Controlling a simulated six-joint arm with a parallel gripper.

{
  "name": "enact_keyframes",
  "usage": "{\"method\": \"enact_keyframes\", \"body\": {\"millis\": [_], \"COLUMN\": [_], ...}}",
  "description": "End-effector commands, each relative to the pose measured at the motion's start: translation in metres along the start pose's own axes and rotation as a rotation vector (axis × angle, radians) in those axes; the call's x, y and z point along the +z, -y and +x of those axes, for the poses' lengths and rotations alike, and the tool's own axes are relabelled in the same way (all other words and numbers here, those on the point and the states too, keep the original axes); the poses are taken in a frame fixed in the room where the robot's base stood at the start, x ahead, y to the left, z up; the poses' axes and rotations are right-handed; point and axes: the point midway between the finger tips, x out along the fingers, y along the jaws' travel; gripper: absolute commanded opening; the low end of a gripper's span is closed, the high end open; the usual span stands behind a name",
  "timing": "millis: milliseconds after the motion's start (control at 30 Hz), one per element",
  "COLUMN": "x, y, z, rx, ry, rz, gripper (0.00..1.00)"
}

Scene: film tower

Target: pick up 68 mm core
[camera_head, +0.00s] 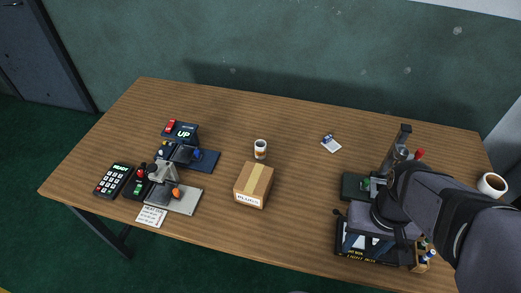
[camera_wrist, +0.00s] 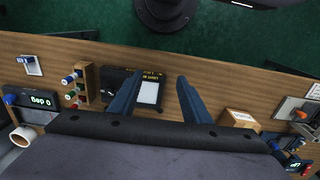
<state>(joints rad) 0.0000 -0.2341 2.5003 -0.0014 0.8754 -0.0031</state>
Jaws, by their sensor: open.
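A short white ring-shaped piece with a brown inside (camera_head: 492,184) stands at the table's right edge. A pale round piece (camera_wrist: 22,136) at the lower left of the wrist view looks like the same one. I cannot read a 68 mm mark on it, so I cannot tell for sure that it is the core. My gripper (camera_wrist: 157,98) is open and empty, its two blue fingers apart above the black light box (camera_wrist: 148,93). The ring-shaped piece is well off to the side of the fingers. My arm hides part of the right side in the head view.
A rack of small coloured-cap bottles (camera_wrist: 80,87) stands beside the light box. A plugs carton (camera_head: 254,184) and a white cup (camera_head: 260,149) stand mid-table. Several devices, with a keypad (camera_head: 114,180), fill the left. The back middle is mostly clear.

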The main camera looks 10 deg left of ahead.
Motion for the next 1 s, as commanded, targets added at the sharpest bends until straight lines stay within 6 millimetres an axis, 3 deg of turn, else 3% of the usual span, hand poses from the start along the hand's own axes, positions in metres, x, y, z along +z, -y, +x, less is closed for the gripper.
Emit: {"method": "enact_keyframes", "body": {"millis": [67, 267, 433, 567, 667, 800, 900, 1000], "x": [-0.001, -0.038, -0.082, -0.127, -0.167, -0.22, -0.246, -0.259], "y": [0.0, 0.007, 0.021, 0.043, 0.073, 0.133, 0.184, 0.237], "z": [-0.014, -0.001, 0.01, 0.018, 0.022, 0.019, 0.012, 0.002], "rx": [0.0, 0.014, 0.019, 0.009, -0.016, -0.092, -0.174, -0.277], "ry": [-0.007, -0.111, -0.245, -0.388, -0.531, -0.76, -0.919, -1.067], "rz": [0.0, -0.044, -0.097, -0.158, -0.221, -0.326, -0.401, -0.473], "gripper": [0.43, 0.43, 0.43, 0.43, 0.43, 0.43, 0.43, 0.43]}}
